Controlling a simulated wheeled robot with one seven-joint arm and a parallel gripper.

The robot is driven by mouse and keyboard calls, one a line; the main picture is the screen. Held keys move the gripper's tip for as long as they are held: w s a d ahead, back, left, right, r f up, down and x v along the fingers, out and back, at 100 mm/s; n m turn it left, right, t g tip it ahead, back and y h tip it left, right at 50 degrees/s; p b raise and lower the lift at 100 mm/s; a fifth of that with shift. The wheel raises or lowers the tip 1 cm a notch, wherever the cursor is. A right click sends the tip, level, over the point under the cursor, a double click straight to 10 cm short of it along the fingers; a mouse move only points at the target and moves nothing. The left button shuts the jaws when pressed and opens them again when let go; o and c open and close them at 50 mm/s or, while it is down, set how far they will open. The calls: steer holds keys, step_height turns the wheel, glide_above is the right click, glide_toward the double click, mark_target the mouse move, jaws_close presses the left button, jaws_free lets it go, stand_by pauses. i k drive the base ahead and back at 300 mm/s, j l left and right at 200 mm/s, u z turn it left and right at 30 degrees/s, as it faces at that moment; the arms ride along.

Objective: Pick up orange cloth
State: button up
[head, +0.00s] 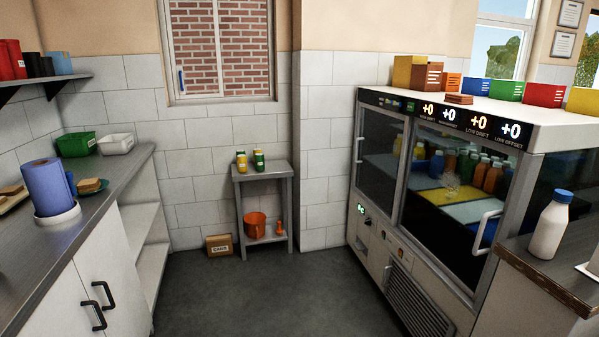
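I cannot make out an orange cloth in the head view. Orange things in view are a bucket (255,225) on the lower shelf of a small grey table (262,170), and a small orange item (279,228) to the right of the bucket, too small to identify surely. An orange box (452,82) stands on top of the refrigerated display case (430,190). My gripper is not in view.
A counter (50,250) along the left bears a blue paper roll (47,187), a green bin (76,144) and a white bin (116,143). A white bottle (551,225) stands on the right counter (540,280). The grey floor (255,290) between is clear; a cardboard box (219,244) lies by the wall.

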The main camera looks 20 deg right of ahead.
mark_target(455, 99)
steer(key=i+l+z, duration=0.1)
steer(key=i+z, duration=0.55)
steer(key=i+j+z, duration=0.1)
steer(key=i+z, duration=0.25)
